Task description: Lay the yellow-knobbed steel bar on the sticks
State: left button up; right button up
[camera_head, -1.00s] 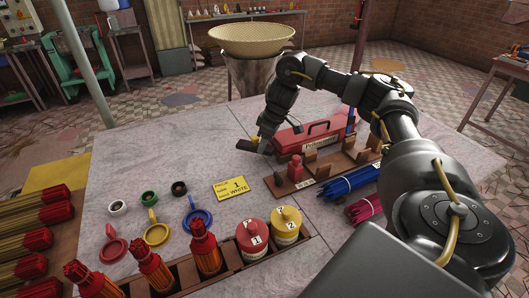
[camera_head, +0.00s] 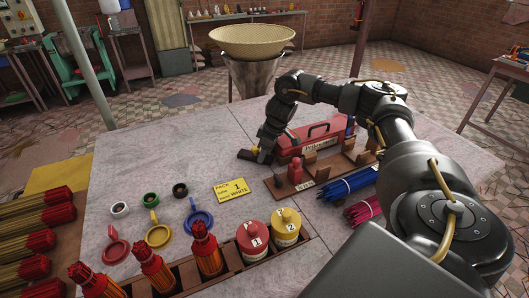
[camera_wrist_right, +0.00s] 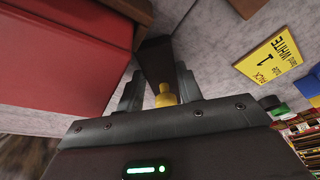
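The dark bar (camera_head: 246,155) lies at the far middle of the table, left of the red toolbox. Its yellow knob (camera_wrist_right: 165,95) shows in the right wrist view, between my right fingers, with the bar (camera_wrist_right: 154,60) beyond it. My right gripper (camera_head: 258,155) is low at the bar. In the right wrist view a gap shows on the left side of the knob, so the gripper (camera_wrist_right: 158,85) looks open around it. Bundles of blue sticks (camera_head: 348,183) and pink sticks (camera_head: 362,210) lie at the right. My left gripper is not in view.
The red toolbox (camera_head: 318,137) stands close beside my right gripper. A wooden rack (camera_head: 300,187) with a red piece is in front. A yellow card (camera_head: 229,189), coloured rings, and red and yellow numbered pots (camera_head: 286,227) stand nearer. The table's far left is clear.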

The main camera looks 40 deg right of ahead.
jog(key=shift+o, duration=0.9)
jog(key=shift+r, duration=0.2)
jog(key=v, duration=0.6)
jog(key=shift+r, duration=0.2)
jog(key=p+v, duration=0.1)
jog(key=v, duration=0.4)
jog(key=shift+s+r+p, duration=0.15)
jog(key=shift+r+p, duration=0.05)
jog(key=shift+p, duration=0.1)
jog(key=shift+f, duration=0.1)
